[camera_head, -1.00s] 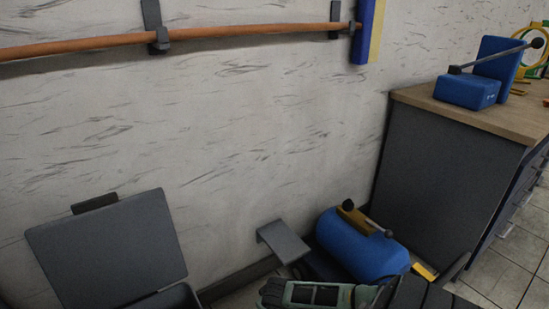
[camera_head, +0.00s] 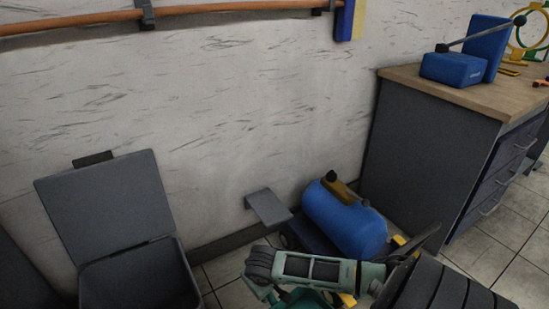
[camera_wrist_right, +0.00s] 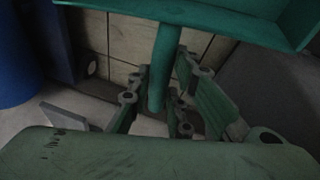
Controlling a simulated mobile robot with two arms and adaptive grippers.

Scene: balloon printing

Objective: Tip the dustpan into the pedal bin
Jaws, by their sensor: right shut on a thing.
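The grey pedal bin (camera_head: 140,280) stands against the wall at the lower left of the head view. Its lid (camera_head: 105,205) is open, tilted back towards the wall, and its mouth is dark inside. My right gripper (camera_head: 262,288) is low in the head view, right of the bin and apart from it. In the right wrist view my right gripper (camera_wrist_right: 158,105) is shut on the handle of the teal dustpan (camera_wrist_right: 165,60). The pan part spreads across the top of that view. In the head view only a bit of the dustpan (camera_head: 312,299) shows below my arm. What the pan holds is hidden.
A blue tank compressor (camera_head: 345,225) stands on the floor behind my right arm. A grey plate (camera_head: 268,206) sticks out by the wall between bin and compressor. A dark cabinet (camera_head: 425,150) with a wooden top stands right. Some tiled floor (camera_head: 225,275) is free beside the bin.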

